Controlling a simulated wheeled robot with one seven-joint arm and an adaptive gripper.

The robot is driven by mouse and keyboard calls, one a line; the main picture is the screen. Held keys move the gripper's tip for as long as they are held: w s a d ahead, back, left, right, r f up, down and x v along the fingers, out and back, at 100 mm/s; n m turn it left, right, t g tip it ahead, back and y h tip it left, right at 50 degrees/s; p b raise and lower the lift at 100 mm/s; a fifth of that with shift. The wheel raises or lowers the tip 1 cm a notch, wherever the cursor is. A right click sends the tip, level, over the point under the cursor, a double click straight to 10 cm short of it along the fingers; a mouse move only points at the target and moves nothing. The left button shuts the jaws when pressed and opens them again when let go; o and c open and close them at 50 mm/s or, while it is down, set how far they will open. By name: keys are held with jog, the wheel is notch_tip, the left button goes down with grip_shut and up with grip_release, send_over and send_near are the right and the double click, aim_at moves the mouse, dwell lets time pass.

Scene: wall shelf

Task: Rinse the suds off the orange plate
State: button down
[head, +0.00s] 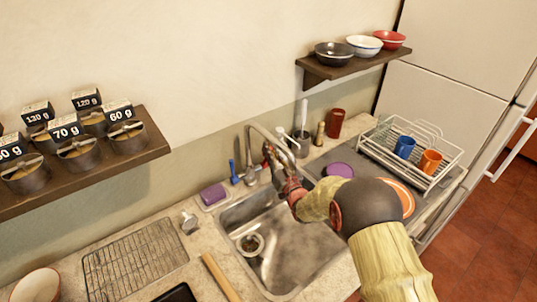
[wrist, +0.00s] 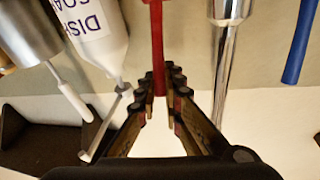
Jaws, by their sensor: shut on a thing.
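The orange plate (head: 407,196) lies on the grey counter area right of the sink, partly hidden behind my arm; a pale ring shows on it, and I cannot tell whether it bears suds. The sink (head: 300,250) is below my arm, its basin looking empty apart from the drain. The chrome tap (head: 256,130) arches at the back of the sink; its pipe also shows in the wrist view (wrist: 223,60). My gripper (head: 270,160) is beside the tap. In the wrist view my gripper (wrist: 160,92) is shut on a thin red bar (wrist: 157,40), perhaps the tap's lever.
A dish soap bottle (wrist: 98,35) and a steel cup (wrist: 28,35) stand close to my fingers. A purple sponge (head: 213,194) lies left of the tap. A dish rack (head: 455,160) holds blue and orange mugs. A purple plate (head: 340,170) lies beside my arm. Shelves project above the counter.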

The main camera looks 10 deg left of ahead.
dwell(0.3)
jog(key=c, duration=2)
grip_release()
jog(key=shift+o, duration=0.2)
jog(key=v, duration=1.2)
jog(key=shift+r, duration=0.1)
